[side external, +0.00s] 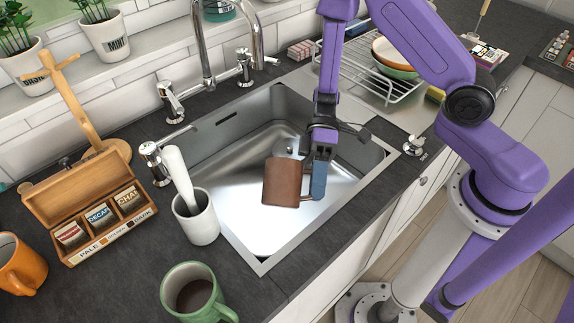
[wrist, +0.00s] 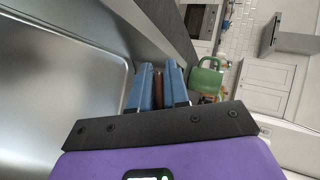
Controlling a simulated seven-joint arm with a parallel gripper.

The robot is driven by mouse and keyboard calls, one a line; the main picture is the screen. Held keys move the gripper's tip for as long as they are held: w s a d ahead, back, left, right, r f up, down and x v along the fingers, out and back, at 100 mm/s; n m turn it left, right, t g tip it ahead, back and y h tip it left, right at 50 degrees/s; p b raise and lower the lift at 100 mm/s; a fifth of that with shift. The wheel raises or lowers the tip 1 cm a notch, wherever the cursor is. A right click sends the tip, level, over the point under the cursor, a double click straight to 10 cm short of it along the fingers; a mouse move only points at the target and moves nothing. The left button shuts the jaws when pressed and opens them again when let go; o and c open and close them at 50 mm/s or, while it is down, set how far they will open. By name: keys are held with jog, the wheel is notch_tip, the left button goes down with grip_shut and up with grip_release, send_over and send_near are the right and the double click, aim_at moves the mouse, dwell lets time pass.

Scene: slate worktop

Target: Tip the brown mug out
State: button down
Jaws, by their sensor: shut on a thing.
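The brown mug (side external: 281,182) hangs above the sink basin (side external: 232,217) in the side view. My gripper (side external: 318,180), with blue fingers, is at the mug's right side and shut on it, apparently by the handle. The mug's mouth and inside do not show, so I cannot tell how far it is tipped or whether anything is in it. In the wrist view a narrow brown strip of the mug (wrist: 158,90) shows between the two blue fingers of my gripper (wrist: 157,82).
A white cup (side external: 197,221) with a pale utensil stands left of the sink. A green mug (side external: 190,297) with dark contents stands in front. A wooden tea box (side external: 110,220), orange mug (side external: 17,268) and dish rack (side external: 350,75) surround it. The faucet (side external: 207,70) rises behind the basin.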

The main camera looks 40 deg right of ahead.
jog(key=shift+r, duration=0.1)
jog(key=shift+w+d+f+g+y, duration=0.1)
jog(key=shift+f+g+y, duration=0.25)
jog(key=shift+g+y, duration=0.4)
dwell(0.7)
jog(key=shift+w+d+r+g+y, duration=0.4)
jog(key=shift+w+d+g+y, duration=0.15)
jog(key=shift+y, duration=0.2)
dwell(0.6)
jog(key=shift+w+d+r+n+g+y+b, duration=0.1)
jog(key=shift+d+r+n+g+y+b, duration=0.2)
jog(key=shift+g+y, duration=0.25)
dwell(0.8)
jog(key=shift+w+r+y, duration=0.1)
jog(key=shift+r+y, duration=0.2)
jog(key=shift+y, duration=0.05)
